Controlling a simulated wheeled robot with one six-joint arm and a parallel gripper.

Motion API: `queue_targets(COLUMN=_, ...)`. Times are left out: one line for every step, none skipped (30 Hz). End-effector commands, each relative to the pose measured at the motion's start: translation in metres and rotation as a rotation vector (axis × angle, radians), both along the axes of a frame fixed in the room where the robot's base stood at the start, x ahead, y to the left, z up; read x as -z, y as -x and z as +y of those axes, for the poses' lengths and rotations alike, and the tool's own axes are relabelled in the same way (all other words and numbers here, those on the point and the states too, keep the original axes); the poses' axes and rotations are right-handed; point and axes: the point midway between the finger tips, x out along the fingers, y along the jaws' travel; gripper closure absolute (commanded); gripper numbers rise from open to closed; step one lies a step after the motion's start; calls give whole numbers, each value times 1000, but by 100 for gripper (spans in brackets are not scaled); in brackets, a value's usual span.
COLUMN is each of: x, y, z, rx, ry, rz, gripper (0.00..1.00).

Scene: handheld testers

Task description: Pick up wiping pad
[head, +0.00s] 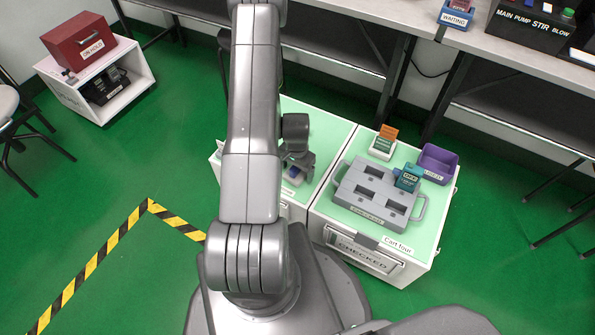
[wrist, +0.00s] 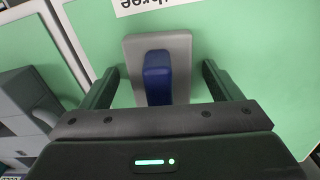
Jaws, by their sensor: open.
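The wiping pad (wrist: 182,47) is a flat grey plate with a blue upright grip, lying on a light green cart top. In the wrist view my gripper (wrist: 160,70) is open, with one finger to the left of the pad and the other to the right. The blue grip stands between the fingers, with a gap on each side. The near end of the pad is hidden behind the gripper body. In the head view my gripper (head: 297,163) is low over the left cart, and the pad is mostly hidden beneath it.
The neighbouring cart, labelled Cart four (head: 397,246), stands close on the right. It bears a grey slotted carrier (head: 350,199) with a teal tester (head: 409,178), a small card holder (head: 381,152) and a purple bin (head: 437,163). A bench (head: 500,58) runs behind.

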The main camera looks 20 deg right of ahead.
Motion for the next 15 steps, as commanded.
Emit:
queue_targets(x=0, y=0, z=0, rx=0, ry=0, rz=0, gripper=21)
queue_targets(x=0, y=0, z=0, rx=0, ry=0, rz=0, gripper=27)
queue_targets(x=0, y=0, z=0, rx=0, ry=0, rz=0, gripper=35)
queue_targets(x=0, y=0, z=0, rx=0, ry=0, rz=0, gripper=41)
queue_targets(x=0, y=0, z=0, rx=0, ry=0, rz=0, gripper=47)
queue_targets(x=0, y=0, z=0, rx=0, ry=0, rz=0, gripper=55)
queue_targets(x=0, y=0, z=0, rx=0, ry=0, rz=0, gripper=61)
queue_targets(x=0, y=0, z=0, rx=0, ry=0, rz=0, gripper=65)
queue_targets(x=0, y=0, z=0, rx=0, ry=0, rz=0, gripper=65)
queue_targets(x=0, y=0, z=0, rx=0, ry=0, rz=0, gripper=65)
queue_targets(x=0, y=0, z=0, rx=0, ry=0, rz=0, gripper=65)
queue_targets(x=0, y=0, z=0, rx=0, ry=0, rz=0, gripper=65)
queue_targets(x=0, y=0, z=0, rx=0, ry=0, rz=0, gripper=65)
queue_targets(x=-1, y=0, z=0, rx=0, ry=0, rz=0, gripper=65)
queue_targets(x=-2, y=0, z=0, rx=0, ry=0, rz=0, gripper=65)
